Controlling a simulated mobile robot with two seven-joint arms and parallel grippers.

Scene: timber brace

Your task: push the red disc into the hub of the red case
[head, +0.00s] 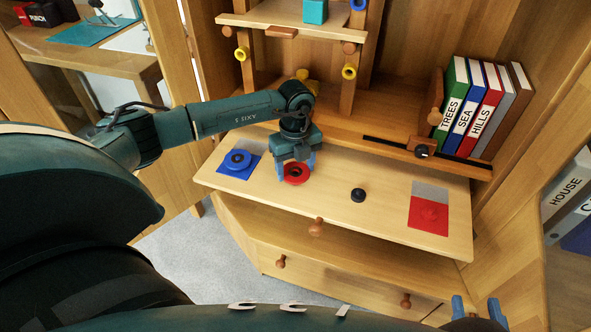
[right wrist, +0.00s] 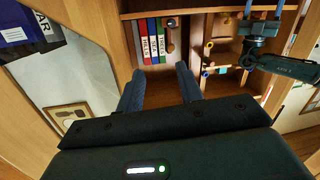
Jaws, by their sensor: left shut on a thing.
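My left gripper (head: 296,165) points down over the pull-out board and is shut on the red disc (head: 296,179), a ring with a dark centre. Whether the disc touches the board is hard to tell. The red case (head: 428,222) lies at the right end of the board, with a round red hub on it and a grey panel behind. The disc is well to the left of the case. My right gripper (head: 478,312) is at the bottom right edge of the head view. In the right wrist view its blue fingers (right wrist: 159,88) stand apart, empty.
A blue case (head: 250,175) with a blue disc (head: 238,160) lies left of my left gripper. A small black round piece (head: 358,195) sits on the board between the red disc and red case. Books (head: 465,110) stand on the shelf behind.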

